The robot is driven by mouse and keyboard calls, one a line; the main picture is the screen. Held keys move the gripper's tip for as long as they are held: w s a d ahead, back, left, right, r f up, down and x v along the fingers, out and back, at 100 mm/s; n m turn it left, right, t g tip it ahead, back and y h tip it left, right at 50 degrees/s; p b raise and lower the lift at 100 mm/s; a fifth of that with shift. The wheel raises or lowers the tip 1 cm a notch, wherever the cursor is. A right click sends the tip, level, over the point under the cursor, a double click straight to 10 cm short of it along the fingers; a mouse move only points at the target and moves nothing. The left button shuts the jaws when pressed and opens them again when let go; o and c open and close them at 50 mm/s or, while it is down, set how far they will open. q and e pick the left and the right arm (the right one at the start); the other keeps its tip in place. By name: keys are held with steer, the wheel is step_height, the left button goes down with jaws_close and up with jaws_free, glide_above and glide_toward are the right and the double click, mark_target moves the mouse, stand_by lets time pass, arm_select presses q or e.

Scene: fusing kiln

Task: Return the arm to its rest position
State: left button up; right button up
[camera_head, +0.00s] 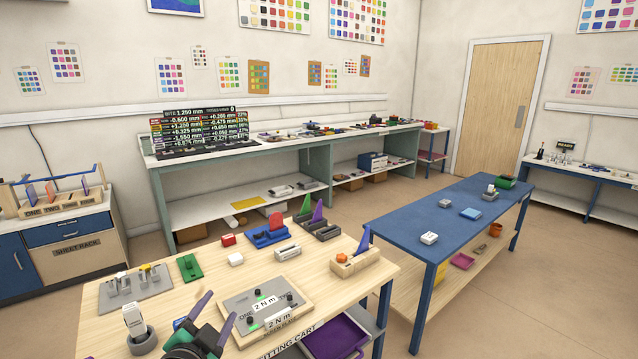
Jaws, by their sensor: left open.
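My left gripper (223,304) is at the bottom of the head view, low over the front of the wooden-topped cart (210,262). The fingers point up and to the right, just left of a plate (240,301) with two "2 N m" labels. I cannot tell whether they touch the cart top. Most of the left arm is out of the picture. My right gripper is not in view.
Left of my gripper stand a grey round holder with a white piece (136,320) and a grey board (135,290). Behind are a green stand (189,267), a blue rack (266,237) and a wooden block (356,263). A blue table (455,215) stands right, with floor between.

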arm_select(q)
steer(key=s+a+f+n+g, duration=0.3)
steer(key=s+f+n+g, duration=0.7)
steer(key=s+f, duration=1.15)
step_height(320, 180, down, 22)
steer(key=s+m+g, duration=0.3)
steer(key=s+a+f+g, duration=0.1)
steer(key=s+a+f, duration=0.1)
steer(key=s+f, duration=1.1)
steer(key=s, duration=0.3)
steer(key=shift+a+f+g, duration=0.3)
steer(key=shift+a+f, duration=0.1)
